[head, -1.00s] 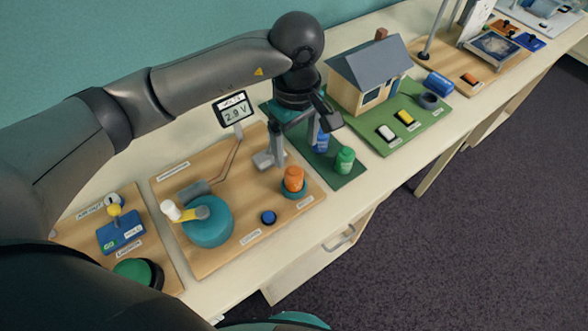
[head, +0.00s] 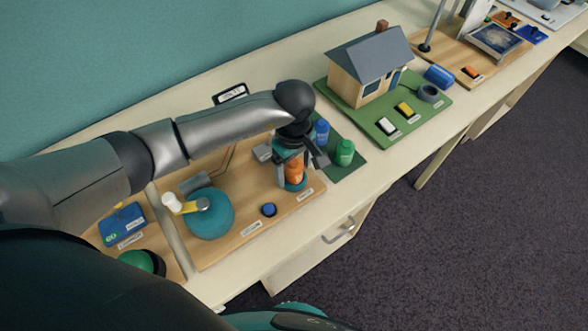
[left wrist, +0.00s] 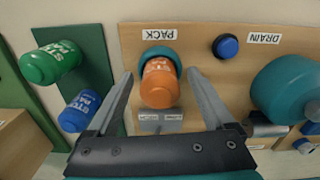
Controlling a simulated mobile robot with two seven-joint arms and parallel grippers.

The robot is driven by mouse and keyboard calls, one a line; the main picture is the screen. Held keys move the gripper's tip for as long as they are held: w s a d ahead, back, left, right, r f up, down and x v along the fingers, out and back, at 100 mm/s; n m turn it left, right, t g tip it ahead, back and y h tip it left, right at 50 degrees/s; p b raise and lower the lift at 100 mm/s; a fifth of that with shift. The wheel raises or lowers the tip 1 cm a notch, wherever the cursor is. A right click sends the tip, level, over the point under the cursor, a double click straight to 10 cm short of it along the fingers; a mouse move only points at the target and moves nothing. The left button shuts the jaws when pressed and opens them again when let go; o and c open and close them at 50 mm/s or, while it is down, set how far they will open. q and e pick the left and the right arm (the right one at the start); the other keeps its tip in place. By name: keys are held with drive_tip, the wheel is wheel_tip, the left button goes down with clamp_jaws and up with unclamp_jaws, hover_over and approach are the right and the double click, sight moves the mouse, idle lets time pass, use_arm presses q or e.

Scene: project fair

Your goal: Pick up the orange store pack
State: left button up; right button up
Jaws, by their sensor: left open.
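The orange store pack (head: 294,171) stands upright in a teal round socket (head: 296,186) on the wooden board. In the left wrist view the orange pack (left wrist: 159,84) shows between the two fingers, with the socket's teal rim (left wrist: 163,53) behind it and a PACK label beyond. My left gripper (head: 296,172) is over the pack, fingers spread to either side of it. The left wrist view shows the same gripper (left wrist: 158,88) open, with gaps between the fingers and the pack. My right gripper is not in view.
A blue pack (head: 321,131) and a green pack (head: 345,152) stand on a green mat just right of the gripper. A teal crank drum (head: 212,222) and a blue button (head: 269,210) are on the same board. A model house (head: 370,68) stands farther right.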

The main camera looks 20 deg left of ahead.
use_arm(q)
clamp_jaws()
idle(0.7)
